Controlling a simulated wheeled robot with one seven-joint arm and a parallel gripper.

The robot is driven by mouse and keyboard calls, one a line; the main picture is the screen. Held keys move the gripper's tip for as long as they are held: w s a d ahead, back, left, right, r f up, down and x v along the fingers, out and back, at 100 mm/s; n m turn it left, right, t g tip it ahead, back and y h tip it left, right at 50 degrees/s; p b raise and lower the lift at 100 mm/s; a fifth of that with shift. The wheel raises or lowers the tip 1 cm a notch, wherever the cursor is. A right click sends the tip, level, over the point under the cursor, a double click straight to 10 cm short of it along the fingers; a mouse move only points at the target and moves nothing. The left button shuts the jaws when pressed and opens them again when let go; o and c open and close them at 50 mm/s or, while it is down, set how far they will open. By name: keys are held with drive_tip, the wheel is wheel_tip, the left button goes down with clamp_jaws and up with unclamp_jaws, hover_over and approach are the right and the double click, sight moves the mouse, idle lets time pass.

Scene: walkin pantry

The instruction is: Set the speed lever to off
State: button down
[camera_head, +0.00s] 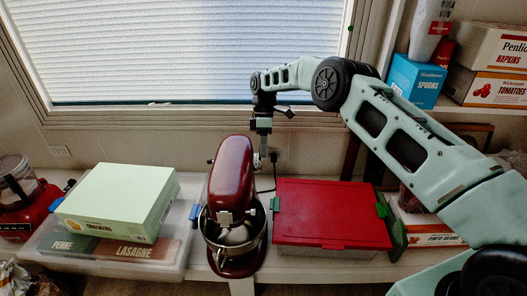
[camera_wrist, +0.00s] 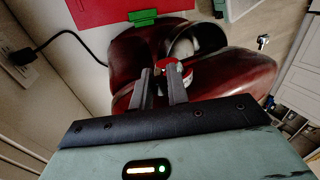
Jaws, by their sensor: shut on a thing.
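The dark red stand mixer (camera_head: 232,175) stands on the counter below the window, with a metal bowl (camera_head: 234,238) under its tilted head. It also fills the middle of the wrist view (camera_wrist: 235,78). My gripper (camera_head: 259,158) reaches down at the right side of the mixer head. In the wrist view my gripper (camera_wrist: 165,80) has its two fingers close together at the mixer's side, shut on the small speed lever. The lever is mostly hidden by the fingertips, so its exact setting cannot be read.
A red-lidded container (camera_head: 330,212) with green clips stands right of the mixer. A pale green box (camera_head: 120,200) lies on a clear bin (camera_head: 100,255) to the left. A black cord (camera_wrist: 62,38) runs from the wall outlet. Boxes fill the right shelf.

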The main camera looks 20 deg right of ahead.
drive_tip(key=shift+w+d+f+g+b, duration=0.15)
drive_tip(key=shift+w+f+g+b, duration=0.2)
drive_tip(key=shift+b, duration=0.85)
drive_tip(key=shift+r+b, duration=0.15)
drive_tip(key=shift+b, duration=0.25)
drive_tip(key=c, duration=1.4)
unclamp_jaws()
